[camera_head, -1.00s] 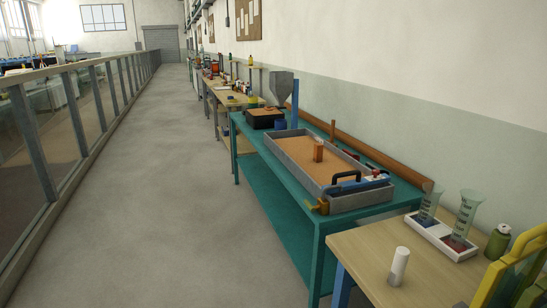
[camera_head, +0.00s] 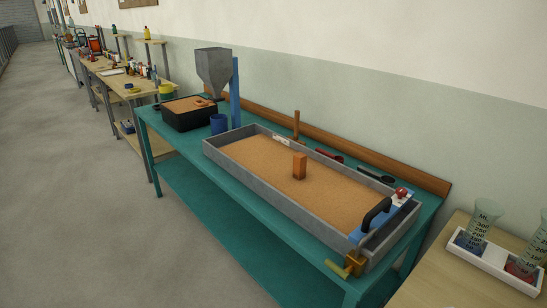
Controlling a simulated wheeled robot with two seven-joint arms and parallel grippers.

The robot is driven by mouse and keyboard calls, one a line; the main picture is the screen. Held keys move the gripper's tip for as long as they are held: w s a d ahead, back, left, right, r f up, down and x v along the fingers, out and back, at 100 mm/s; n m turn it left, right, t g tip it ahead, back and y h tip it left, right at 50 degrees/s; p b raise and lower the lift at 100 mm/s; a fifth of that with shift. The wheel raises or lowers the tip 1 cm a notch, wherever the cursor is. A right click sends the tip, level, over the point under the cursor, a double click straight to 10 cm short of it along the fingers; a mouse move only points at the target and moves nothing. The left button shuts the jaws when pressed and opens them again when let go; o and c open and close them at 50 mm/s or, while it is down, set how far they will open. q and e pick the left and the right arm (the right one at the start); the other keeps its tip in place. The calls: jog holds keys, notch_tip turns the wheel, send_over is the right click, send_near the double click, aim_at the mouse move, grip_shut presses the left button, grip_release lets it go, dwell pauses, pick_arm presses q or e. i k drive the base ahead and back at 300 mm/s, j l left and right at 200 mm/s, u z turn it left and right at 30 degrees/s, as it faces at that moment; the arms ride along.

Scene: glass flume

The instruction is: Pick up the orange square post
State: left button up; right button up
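The orange square post (camera_head: 299,166) stands upright in the sand of a long grey tray (camera_head: 262,195). The tray lies on a teal table (camera_head: 186,147) against the wall. The post is near the middle of the tray, toward its back side. Neither of my grippers is in view.
A black box of sand (camera_head: 189,118), a blue cup (camera_head: 218,124) and a grey hopper (camera_head: 214,72) on a blue column stand left of the tray. A blue piece with a black handle (camera_head: 376,214) spans its right end. A brass valve (camera_head: 354,264) sticks out in front. The floor (camera_head: 80,220) at left is clear.

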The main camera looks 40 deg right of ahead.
aim_at(300, 159)
jog(key=i+z, duration=0.5)
jog(key=i+j+z, duration=0.3)
jog(key=i+z, duration=0.2)
